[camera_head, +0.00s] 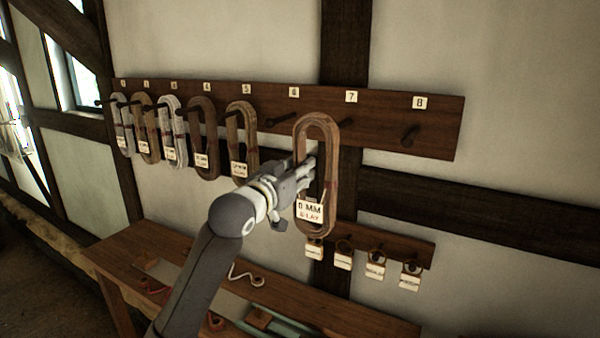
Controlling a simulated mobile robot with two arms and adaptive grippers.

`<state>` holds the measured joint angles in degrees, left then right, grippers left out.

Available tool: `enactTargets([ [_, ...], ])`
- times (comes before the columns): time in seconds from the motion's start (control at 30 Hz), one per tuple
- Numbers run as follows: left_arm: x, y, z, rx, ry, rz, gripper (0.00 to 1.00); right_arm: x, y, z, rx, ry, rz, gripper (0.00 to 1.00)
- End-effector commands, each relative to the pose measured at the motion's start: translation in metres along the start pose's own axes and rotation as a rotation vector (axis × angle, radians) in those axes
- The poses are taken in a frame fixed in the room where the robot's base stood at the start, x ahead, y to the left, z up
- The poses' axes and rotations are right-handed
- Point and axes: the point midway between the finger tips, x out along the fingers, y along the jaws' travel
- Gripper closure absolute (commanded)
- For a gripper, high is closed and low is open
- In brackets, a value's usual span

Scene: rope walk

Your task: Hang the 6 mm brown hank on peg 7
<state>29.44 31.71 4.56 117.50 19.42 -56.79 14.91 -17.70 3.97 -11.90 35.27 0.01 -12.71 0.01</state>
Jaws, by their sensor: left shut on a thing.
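My left gripper (307,172) is shut on a brown hank (329,172), a long upright loop. A white label hangs at its lower front, with "MM" readable and the first figure unclear. The hank is in front of the rail between number plates 6 and 7, with its top at about peg height. Peg 7 (345,122) shows bare just right of the hank's top, below the number plate 7 (351,96). The hank's depth from the rail is hard to tell. My right gripper is not in view.
The dark peg rail (445,120) carries several hanks left of peg 6, including a brown one (249,140) under 5. Pegs 6 and 8 (410,135) are bare. A small lower rail (425,250) holds tagged items. A wooden bench (130,245) stands below.

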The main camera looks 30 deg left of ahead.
Motion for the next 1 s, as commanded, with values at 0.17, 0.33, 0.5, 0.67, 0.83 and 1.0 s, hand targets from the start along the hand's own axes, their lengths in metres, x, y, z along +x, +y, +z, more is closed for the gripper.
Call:
enactTargets([
  [0.17, 0.011, 0.000, 0.001, 0.000, 0.000, 0.000, 1.00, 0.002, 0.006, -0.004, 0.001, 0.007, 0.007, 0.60],
  [0.33, 0.021, 0.000, 0.002, 0.001, 0.001, 0.000, 1.00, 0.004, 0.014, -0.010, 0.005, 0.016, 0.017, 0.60],
  [0.5, 0.032, 0.000, 0.003, 0.000, 0.000, 0.000, 1.00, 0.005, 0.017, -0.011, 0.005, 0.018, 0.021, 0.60],
  [0.67, 0.041, 0.000, 0.004, -0.001, 0.001, 0.000, 1.00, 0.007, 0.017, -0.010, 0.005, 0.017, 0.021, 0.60],
  [0.83, 0.051, 0.000, 0.005, 0.000, 0.000, 0.000, 1.00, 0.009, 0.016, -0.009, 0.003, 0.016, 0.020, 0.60],
  [1.0, 0.062, 0.000, 0.004, 0.000, 0.002, -0.001, 1.00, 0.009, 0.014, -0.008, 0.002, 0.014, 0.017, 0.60],
])
